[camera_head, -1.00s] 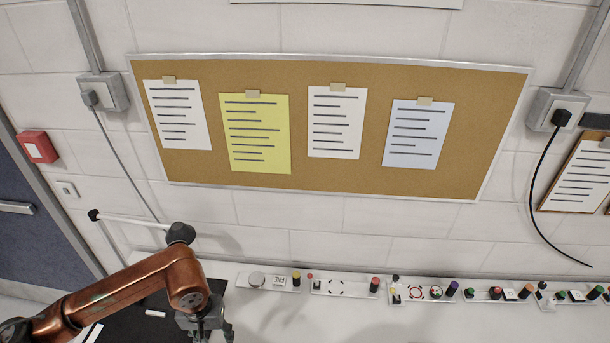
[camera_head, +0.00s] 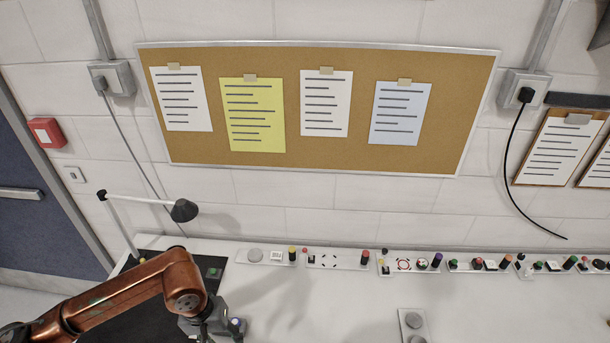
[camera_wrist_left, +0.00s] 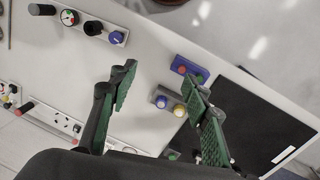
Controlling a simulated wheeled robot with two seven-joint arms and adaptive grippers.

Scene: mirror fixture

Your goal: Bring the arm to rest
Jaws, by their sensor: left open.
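My left gripper (camera_head: 212,328) is at the lower left of the head view, at the end of my copper-coloured arm, above the white bench. In the left wrist view its two green-padded fingers (camera_wrist_left: 158,88) stand wide apart, with nothing held between them. A small blue block with a red top (camera_wrist_left: 188,68) and a purple block with pale and yellow knobs (camera_wrist_left: 168,102) lie below, close to the right finger. My right gripper is in neither view.
A black mat (camera_wrist_left: 240,115) lies beside the gripper. A black-headed lamp (camera_head: 184,211) stands behind my arm. A row of plates with buttons and knobs (camera_head: 338,259) lines the bench's back edge. A corkboard (camera_head: 300,160) hangs on the wall. The bench centre (camera_head: 330,310) is mostly clear.

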